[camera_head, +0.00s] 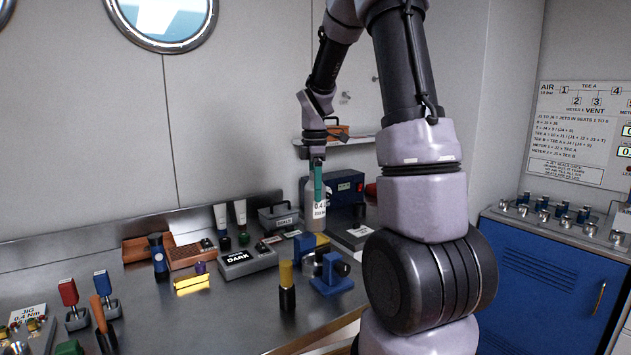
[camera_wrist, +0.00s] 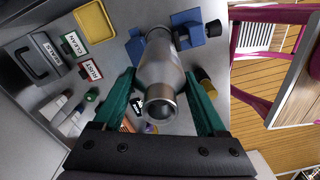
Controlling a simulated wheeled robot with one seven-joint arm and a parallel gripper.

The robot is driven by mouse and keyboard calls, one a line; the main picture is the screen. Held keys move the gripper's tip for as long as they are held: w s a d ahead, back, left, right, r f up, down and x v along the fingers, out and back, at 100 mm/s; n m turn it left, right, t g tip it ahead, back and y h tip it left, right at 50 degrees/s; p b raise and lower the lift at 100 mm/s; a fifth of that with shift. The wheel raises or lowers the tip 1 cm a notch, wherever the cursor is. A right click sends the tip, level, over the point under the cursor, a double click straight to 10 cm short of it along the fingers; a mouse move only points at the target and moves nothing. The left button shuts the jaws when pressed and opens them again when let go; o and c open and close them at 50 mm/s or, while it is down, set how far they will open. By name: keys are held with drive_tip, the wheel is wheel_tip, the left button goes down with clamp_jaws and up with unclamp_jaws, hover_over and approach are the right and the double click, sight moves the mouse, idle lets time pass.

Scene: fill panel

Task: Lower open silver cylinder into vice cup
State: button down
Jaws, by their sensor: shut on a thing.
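A silver cylinder (camera_head: 314,222) with a printed label hangs upright in my gripper (camera_head: 318,180), above the bench. In the wrist view my green fingers (camera_wrist: 160,82) stand on both sides of the cylinder (camera_wrist: 163,72), shut on it, with its open neck toward the camera. The blue vice (camera_head: 332,284) stands on the bench below and slightly right of the cylinder in the head view. Its round metal cup (camera_head: 310,266) is at its left side. The wrist view shows the vice (camera_wrist: 198,32) beyond the cylinder. The cylinder's far end covers part of it, so I cannot tell their alignment.
A black-and-yellow tool (camera_head: 287,285) stands upright left of the vice. A grey DARK box (camera_head: 247,262), a yellow tray (camera_wrist: 94,22) and a grey SEALS case (camera_wrist: 38,62) are nearby. A blue box (camera_head: 345,187) stands behind. Bare bench lies in front.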

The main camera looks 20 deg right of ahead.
sight(315, 230)
drive_tip(key=shift+f, duration=6.5)
unclamp_jaws()
wheel_tip(315, 230, up, 11)
drive_tip(key=shift+f, duration=0.1)
idle(0.5)
